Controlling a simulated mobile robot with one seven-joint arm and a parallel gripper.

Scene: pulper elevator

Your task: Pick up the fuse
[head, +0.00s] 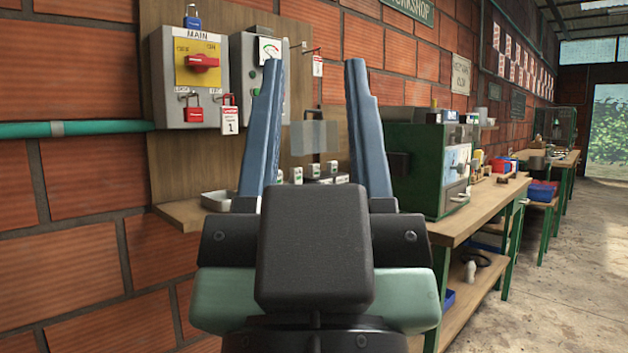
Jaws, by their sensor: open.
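My gripper (315,64) is in the middle of the view, its two blue fingers spread apart and pointing up and away, with nothing between them. Beyond the fingers, small white and green blocks (313,171) stand in a row at the back of a wooden shelf (182,214) against the wall. They may be fuses or fuse holders; they are too small to tell. A shallow metal tray (214,200) sits on the shelf, partly hidden by my gripper. I cannot single out the fuse for certain.
A grey MAIN switch box (185,105) with a red handle and padlocks hangs on the wooden wall board, beside a gauge box (240,75). A green machine (420,165) stands on the workbench (480,210) at the right. The concrete floor (560,280) at right is clear.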

